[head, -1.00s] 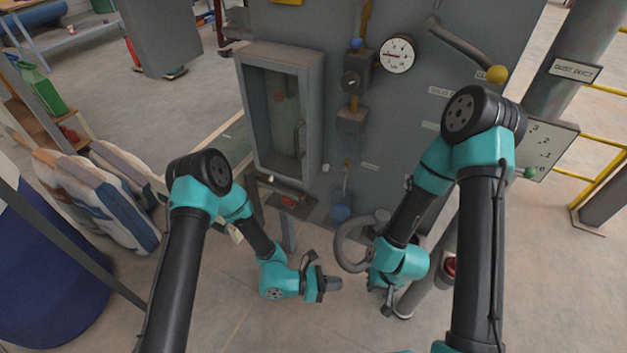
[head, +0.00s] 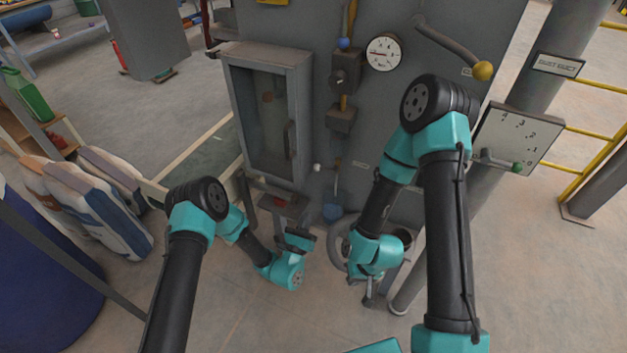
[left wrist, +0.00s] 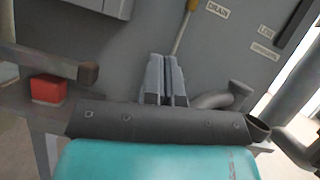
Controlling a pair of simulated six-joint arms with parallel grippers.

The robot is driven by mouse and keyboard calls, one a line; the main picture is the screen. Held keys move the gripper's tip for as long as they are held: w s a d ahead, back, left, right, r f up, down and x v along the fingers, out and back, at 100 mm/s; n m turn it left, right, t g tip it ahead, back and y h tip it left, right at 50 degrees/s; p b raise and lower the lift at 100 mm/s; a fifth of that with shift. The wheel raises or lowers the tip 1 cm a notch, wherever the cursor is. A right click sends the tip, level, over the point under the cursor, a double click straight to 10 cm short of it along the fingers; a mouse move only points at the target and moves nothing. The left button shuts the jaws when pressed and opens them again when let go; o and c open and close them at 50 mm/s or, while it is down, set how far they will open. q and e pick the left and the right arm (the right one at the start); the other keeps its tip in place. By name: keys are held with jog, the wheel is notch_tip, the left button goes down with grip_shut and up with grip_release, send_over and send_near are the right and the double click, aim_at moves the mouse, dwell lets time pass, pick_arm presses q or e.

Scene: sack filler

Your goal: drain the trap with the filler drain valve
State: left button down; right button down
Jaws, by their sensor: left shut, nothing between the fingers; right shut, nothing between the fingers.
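The drain line is a thin tan rod or pipe (left wrist: 184,25) beside a DRAIN label (left wrist: 217,10) in the left wrist view. Which part is the valve handle, and which is the trap, I cannot tell. My left gripper (head: 302,236) is shut and empty, low in front of the panel; in the left wrist view its fingers (left wrist: 166,70) point towards the panel, below the rod.
A glass-doored cabinet (head: 268,115) stands left of the fitting. A red block (left wrist: 48,88) on a ledge is left of my left fingers. A grey pipe (left wrist: 228,95) is close on their right. Sacks (head: 100,205) stand at left. Open floor lies in front.

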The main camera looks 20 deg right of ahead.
pick_arm(q)
jog(key=a+r+x, duration=0.1)
jog(key=r+x, duration=0.1)
jog(key=x, duration=1)
jog(key=shift+d+r, duration=0.15)
jog(key=shift+r, duration=0.35)
jog(key=shift+s+d, duration=0.1)
